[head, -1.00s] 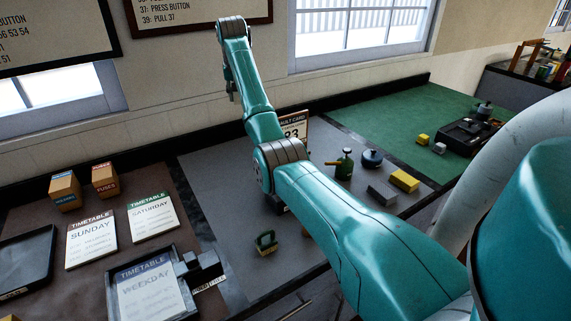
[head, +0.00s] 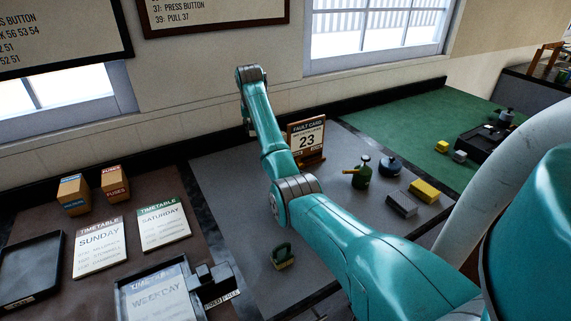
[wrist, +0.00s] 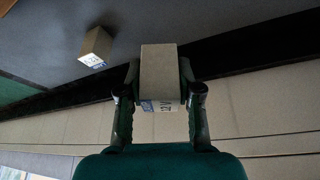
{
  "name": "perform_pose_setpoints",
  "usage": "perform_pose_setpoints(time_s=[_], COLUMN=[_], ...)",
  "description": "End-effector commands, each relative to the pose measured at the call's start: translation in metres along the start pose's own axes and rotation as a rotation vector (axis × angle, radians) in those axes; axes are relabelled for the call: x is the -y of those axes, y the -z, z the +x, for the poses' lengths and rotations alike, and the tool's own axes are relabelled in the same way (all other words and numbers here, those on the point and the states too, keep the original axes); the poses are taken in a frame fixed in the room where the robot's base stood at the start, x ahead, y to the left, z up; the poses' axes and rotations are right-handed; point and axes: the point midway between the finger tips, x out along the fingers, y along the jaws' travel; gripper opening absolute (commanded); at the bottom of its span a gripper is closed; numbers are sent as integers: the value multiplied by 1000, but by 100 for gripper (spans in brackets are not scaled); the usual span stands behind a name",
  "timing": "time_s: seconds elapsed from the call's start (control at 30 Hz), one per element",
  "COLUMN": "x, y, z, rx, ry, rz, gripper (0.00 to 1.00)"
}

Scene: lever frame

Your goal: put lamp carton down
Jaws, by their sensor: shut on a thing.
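My gripper (wrist: 160,105) is shut on a plain brown lamp carton (wrist: 160,68). The carton sits between the two fingers and has a blue and white label, partly reading "12V", near my palm. A second, similar carton (wrist: 96,46) with a white and blue label rests on a grey surface to the left in the wrist view, apart from the held one. In the head view my arm hides the fingers and the held carton. I cannot tell whether the held carton touches anything beneath it.
A fault card stand (head: 307,142) showing 23 is right of my forearm. A green oil can (head: 361,172), grey block (head: 401,203) and yellow block (head: 424,191) stand on the grey mat (head: 225,165). Two cartons, Fuses (head: 115,183) and a blue-labelled one (head: 73,194), stand left.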

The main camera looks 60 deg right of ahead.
Motion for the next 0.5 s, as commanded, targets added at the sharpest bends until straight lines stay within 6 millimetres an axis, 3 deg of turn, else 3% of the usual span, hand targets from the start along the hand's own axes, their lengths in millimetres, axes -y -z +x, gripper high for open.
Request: perform_pose_setpoints(time_s=[0.2,0.5], x=[0,0], y=[-13,-25], z=[31,59], rx=[1,3], ry=[0,-1], rz=[-1,-1], gripper=[16,16])
